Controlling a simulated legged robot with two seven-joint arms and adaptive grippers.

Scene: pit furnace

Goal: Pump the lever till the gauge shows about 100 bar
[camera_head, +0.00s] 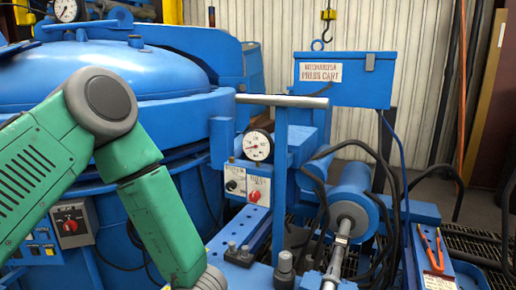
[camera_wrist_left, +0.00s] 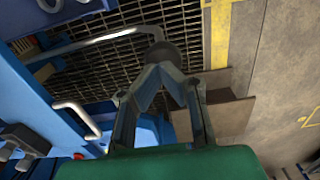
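A round white pressure gauge (camera_head: 257,145) stands on the blue press cart in the head view. Its red needle points left and slightly down; its figures are too small to read. In the left wrist view a bent light-grey bar (camera_wrist_left: 95,43), seemingly the lever, ends in a dark round grip (camera_wrist_left: 163,56). My left gripper (camera_wrist_left: 164,70) has its fingers drawn together at this grip and appears shut on it; the exact contact is hidden. In the head view my green left arm runs down past the lower edge, with its gripper out of frame. My right gripper is not in view.
A big blue furnace vessel (camera_head: 130,75) fills the left. A grey horizontal bar (camera_head: 283,101) crosses above the gauge. A blue cylinder (camera_head: 350,195), black hoses and red-handled pliers (camera_head: 432,250) lie to the right. Dark floor grating (camera_wrist_left: 105,65) shows below the left wrist.

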